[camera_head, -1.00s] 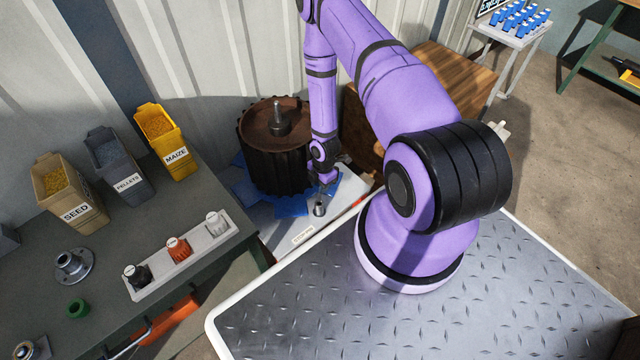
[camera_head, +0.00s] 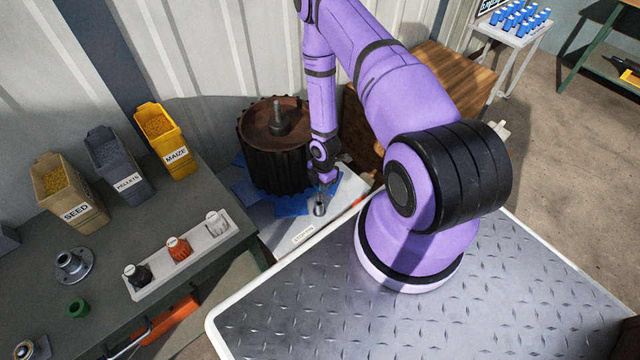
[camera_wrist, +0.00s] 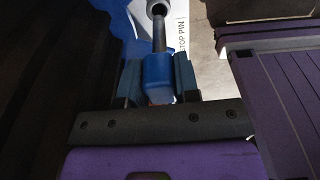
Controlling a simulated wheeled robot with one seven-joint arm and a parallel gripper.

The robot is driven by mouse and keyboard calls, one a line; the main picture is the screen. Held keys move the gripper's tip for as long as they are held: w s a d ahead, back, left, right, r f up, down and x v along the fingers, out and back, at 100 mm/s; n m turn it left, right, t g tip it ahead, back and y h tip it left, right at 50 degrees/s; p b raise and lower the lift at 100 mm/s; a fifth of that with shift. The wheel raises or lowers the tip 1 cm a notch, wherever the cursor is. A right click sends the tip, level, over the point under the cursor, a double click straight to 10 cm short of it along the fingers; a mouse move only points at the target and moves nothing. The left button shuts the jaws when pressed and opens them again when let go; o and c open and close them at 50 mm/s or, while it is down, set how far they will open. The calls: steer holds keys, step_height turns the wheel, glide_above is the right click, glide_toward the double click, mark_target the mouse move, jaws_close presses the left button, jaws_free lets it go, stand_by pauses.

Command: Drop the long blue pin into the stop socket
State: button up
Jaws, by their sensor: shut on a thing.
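My gripper (camera_wrist: 158,82) is shut on the blue head of the long pin (camera_wrist: 157,70). The pin's grey shaft runs away from the jaws toward the stop socket. The stop socket (camera_wrist: 157,8) is a small grey metal ring at the top edge of the wrist view. The shaft's far end overlaps the socket mouth there; I cannot tell whether it is inside. In the head view the socket (camera_head: 320,209) stands on a pale plate just below my gripper (camera_head: 326,186). The pin is too small there to make out clearly.
A dark ribbed drum (camera_head: 270,150) stands close left of my gripper, with blue sheets around its foot. A STOP PIN label (camera_head: 303,234) lies on the pale plate. A wooden crate (camera_head: 360,125) is behind my arm. The green bench (camera_head: 200,205) holds feed bins and a rack.

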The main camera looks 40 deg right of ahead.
mark_target(320, 196)
steer(key=shift+f, duration=4.05)
steer(key=o, duration=1)
steer(key=shift+r, duration=0.1)
steer(key=r, duration=0.3)
steer(key=d+r, duration=0.1)
steer(key=r, duration=0.6)
steer(key=shift+d+r, duration=0.15)
steer(key=shift+r, duration=0.1)
